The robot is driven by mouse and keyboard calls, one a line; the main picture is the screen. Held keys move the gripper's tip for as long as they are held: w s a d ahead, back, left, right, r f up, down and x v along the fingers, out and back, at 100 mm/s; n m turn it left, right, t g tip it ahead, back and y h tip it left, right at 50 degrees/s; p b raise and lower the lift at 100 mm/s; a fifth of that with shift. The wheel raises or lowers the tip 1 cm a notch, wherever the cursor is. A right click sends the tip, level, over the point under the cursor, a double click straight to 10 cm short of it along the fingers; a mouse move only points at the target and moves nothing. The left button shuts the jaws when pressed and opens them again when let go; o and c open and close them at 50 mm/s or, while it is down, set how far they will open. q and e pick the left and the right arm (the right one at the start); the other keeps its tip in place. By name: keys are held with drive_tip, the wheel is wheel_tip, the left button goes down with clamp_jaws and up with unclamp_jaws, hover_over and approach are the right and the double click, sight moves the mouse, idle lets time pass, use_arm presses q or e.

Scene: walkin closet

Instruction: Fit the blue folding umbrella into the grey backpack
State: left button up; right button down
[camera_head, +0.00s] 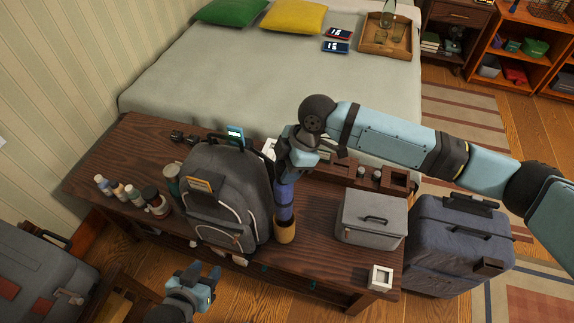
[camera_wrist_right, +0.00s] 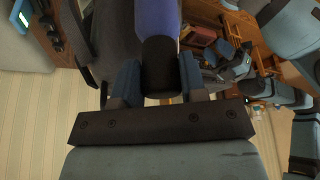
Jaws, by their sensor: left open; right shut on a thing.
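The grey backpack (camera_head: 213,165) stands upright on the dark wooden bench. The blue folding umbrella (camera_head: 285,197) is upright just right of it, apart from its opening. My right gripper (camera_head: 290,168) is shut on the umbrella's dark upper end. The right wrist view shows the black handle (camera_wrist_right: 160,68) between the fingers and the blue canopy (camera_wrist_right: 157,18) beyond. The umbrella's lower end meets a tan cup (camera_head: 285,233); I cannot tell how deep it sits. My left gripper (camera_head: 205,280) is open and empty, in front of the bench and below the backpack.
Several bottles and jars (camera_head: 130,193) stand left of the backpack. A grey lidded case (camera_head: 371,217) and a small white box (camera_head: 380,277) are on the bench's right part. A blue-grey suitcase (camera_head: 455,245) stands beyond its right end. The bed (camera_head: 250,75) is behind.

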drive_tip(key=shift+r, duration=0.1)
idle(0.3)
drive_tip(key=shift+p, duration=0.45)
drive_tip(key=shift+p, duration=0.4)
drive_tip(key=shift+f, duration=1.05)
idle(1.5)
idle(0.4)
idle(0.7)
